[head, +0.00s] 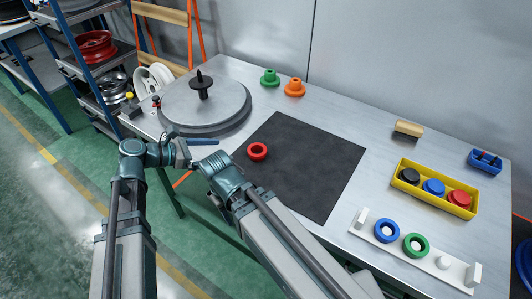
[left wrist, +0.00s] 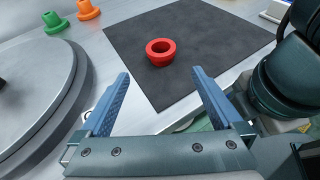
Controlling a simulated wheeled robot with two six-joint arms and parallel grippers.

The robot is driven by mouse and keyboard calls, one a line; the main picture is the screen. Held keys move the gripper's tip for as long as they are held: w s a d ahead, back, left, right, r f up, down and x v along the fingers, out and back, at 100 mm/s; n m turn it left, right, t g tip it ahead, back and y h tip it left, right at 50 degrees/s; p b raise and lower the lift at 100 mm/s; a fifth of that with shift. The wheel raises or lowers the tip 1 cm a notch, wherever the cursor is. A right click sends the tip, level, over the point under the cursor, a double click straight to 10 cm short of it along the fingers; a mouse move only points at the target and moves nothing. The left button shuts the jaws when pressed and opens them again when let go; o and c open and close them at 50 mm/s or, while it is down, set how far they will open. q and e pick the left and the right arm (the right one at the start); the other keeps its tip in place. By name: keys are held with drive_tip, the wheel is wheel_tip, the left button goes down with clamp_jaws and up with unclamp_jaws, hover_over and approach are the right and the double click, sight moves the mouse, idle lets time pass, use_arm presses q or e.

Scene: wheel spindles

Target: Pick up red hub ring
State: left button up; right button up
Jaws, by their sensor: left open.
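The red hub ring (head: 257,151) lies on the dark mat (head: 302,168), near the mat's left edge. It also shows in the left wrist view (left wrist: 160,53), upright with its round opening facing up. My left gripper (head: 208,149) is open and empty, to the left of the ring in the head view. In the left wrist view its two blue fingers (left wrist: 161,82) stand wide apart, with the ring beyond them and roughly between them, not touched. My right arm reaches in close beside the left gripper; its jaws cannot be made out.
A round grey turntable (head: 205,107) with a black spindle stands at the left. Green (head: 270,78) and orange (head: 295,87) hubs stand behind the mat. A yellow tray (head: 433,205) of rings and a white rack (head: 405,254) are at the right. Most of the mat is clear.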

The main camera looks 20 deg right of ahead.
use_arm(q)
drive_tip(key=b, duration=0.3)
approach(262, 150)
drive_tip(key=shift+w+d+f, duration=0.15)
drive_tip(key=shift+d+f, duration=0.4)
drive_tip(key=shift+d, duration=0.05)
drive_tip(key=shift+d+f, duration=0.15)
drive_tip(key=shift+d, duration=0.45)
drive_tip(key=b+x, duration=0.2)
drive_tip(key=x, duration=0.3)
drive_tip(key=c, duration=1.2)
drive_tip(key=shift+c, duration=0.2)
